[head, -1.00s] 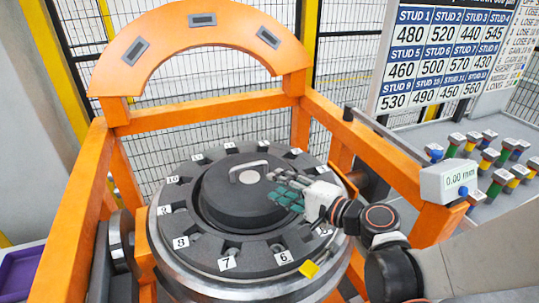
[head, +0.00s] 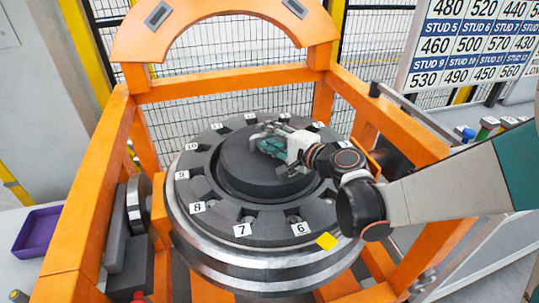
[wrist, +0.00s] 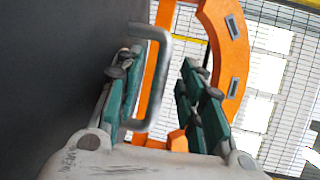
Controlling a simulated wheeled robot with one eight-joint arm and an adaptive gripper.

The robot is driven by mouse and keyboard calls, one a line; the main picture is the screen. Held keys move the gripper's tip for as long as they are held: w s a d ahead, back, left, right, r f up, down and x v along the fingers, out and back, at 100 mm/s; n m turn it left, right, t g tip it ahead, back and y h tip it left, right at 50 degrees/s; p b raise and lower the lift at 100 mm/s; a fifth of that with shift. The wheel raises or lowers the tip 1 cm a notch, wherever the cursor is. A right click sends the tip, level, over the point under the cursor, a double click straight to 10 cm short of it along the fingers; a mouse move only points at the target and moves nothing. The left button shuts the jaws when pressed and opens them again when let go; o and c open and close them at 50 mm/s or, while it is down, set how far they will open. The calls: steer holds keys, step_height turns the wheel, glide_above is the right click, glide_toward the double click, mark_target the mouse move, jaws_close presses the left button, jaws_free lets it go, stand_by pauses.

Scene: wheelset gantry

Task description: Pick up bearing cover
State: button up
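The bearing cover (head: 238,167) is a dark grey round disc in the middle of the numbered ring on the wheelset. Its grey bar handle (wrist: 164,80) shows in the wrist view, standing out from the dark cover face (wrist: 60,60). My gripper (head: 268,143), with green finger pads, is over the cover at the handle and hides most of the handle in the head view. In the wrist view my gripper (wrist: 160,95) is open, with the handle in the gap between its fingers. Contact between the left finger and the handle cannot be told.
A purple tray (head: 38,230) lies at the left. A stud chart (head: 470,50) hangs at the right.

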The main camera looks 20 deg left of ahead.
steer(key=shift+x, duration=0.8)
steer(key=shift+s, duration=0.1)
steer(key=shift+c, duration=0.6)
jaws_close()
steer(key=shift+r, duration=0.15)
